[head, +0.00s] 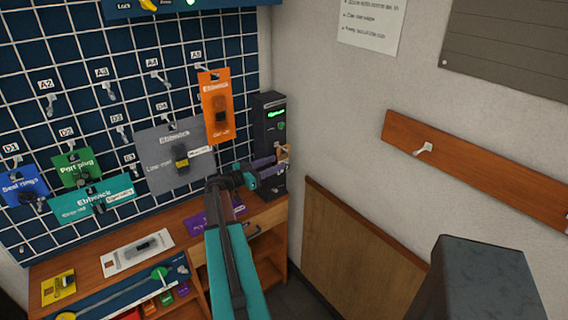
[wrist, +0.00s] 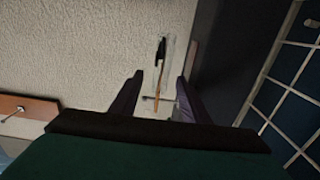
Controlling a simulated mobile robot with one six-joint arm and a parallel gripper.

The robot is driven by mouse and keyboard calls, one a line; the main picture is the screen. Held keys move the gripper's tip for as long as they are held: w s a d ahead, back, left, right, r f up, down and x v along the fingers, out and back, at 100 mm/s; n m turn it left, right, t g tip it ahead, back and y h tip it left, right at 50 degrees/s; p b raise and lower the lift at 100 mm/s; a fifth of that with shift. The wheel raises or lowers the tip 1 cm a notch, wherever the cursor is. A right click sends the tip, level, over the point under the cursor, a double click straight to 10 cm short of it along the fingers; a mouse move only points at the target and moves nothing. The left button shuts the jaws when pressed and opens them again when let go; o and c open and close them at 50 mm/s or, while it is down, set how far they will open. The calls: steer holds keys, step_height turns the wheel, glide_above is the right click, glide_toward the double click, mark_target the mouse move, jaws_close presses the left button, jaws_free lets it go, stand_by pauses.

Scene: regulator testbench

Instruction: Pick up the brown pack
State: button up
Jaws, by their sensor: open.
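A small tan-brown piece, probably the brown pack (head: 284,152), shows beside the black device at the end of my gripper (head: 276,168) in the head view. Most of it is hidden or too small to make out. In the wrist view my gripper (wrist: 160,80) is open, with one dark finger on each side. A thin brown edge, likely the same pack (wrist: 157,85), stands between and beyond the fingers, with a black part and a pale strip at its far end. I cannot tell whether either finger touches it.
A black device with a green display (head: 269,112) stands close by my gripper. An orange pack (head: 216,105) and a grey pack (head: 175,158) hang on the blue grid panel (head: 75,110). The wooden bench (head: 190,238) holds several packs. A hook rail (head: 480,170) is on the right wall.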

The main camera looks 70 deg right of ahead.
mark_target(284, 159)
steer(key=shift+r+p+x, duration=0.2)
steer(key=shift+p+x, duration=0.75)
steer(key=shift+x, duration=0.15)
steer(key=shift+p+x, duration=0.7)
steer(key=shift+x, duration=0.75)
steer(key=shift+f, duration=0.15)
jaws_close()
